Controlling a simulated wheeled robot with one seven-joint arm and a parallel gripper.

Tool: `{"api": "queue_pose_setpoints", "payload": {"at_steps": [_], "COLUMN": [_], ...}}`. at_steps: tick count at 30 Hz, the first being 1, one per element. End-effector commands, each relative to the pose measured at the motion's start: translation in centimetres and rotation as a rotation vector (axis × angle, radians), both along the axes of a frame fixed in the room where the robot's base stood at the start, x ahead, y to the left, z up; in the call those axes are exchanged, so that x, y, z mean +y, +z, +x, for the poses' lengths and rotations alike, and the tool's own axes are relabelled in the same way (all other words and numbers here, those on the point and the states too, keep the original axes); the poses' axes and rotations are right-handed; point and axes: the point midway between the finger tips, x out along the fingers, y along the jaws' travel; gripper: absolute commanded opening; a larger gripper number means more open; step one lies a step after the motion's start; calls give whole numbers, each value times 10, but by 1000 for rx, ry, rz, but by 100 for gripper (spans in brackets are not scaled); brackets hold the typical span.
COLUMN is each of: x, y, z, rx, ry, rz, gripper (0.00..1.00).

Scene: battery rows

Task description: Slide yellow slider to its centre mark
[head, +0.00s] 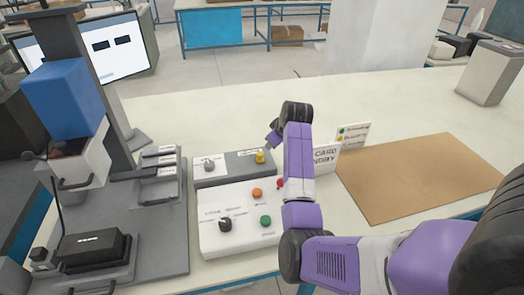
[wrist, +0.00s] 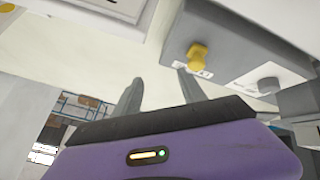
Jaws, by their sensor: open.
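The yellow slider (head: 260,156) is a small knob on top of a low grey box (head: 236,164), near its right end. In the wrist view the yellow slider (wrist: 198,54) stands on the grey box's panel, beside a white label. I cannot make out a centre mark. My gripper (head: 272,143) is at the slider's right and a little above it in the head view. In the wrist view my gripper (wrist: 158,86) has its two fingers apart, with nothing between them. The right fingertip is close to the slider's label; I cannot tell whether it touches the box.
A grey knob (head: 209,163) sits left of the slider. A white control box (head: 215,238) with a black knob and coloured buttons stands in front. A grey stand (head: 165,225) is at left. White sign cards (head: 325,158) and a brown mat (head: 420,170) are at right.

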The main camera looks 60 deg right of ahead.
Motion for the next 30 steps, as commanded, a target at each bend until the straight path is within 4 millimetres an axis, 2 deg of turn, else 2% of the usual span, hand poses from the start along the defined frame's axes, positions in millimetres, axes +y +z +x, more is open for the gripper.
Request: {"api": "queue_pose_setpoints", "payload": {"at_steps": [2, 6, 13, 17, 24, 30], "x": [0, 16, 33, 34, 33, 32], "y": [10, 20, 28, 16, -18, -37], "z": [5, 8, 11, 15, 29, 37], "rx": [33, 87, 116, 118, 117, 116], "ry": [52, 172, 277, 281, 281, 279], "rz": [98, 249, 351, 358, 357, 355], "gripper": [49, 49, 49, 49, 49, 49]}}
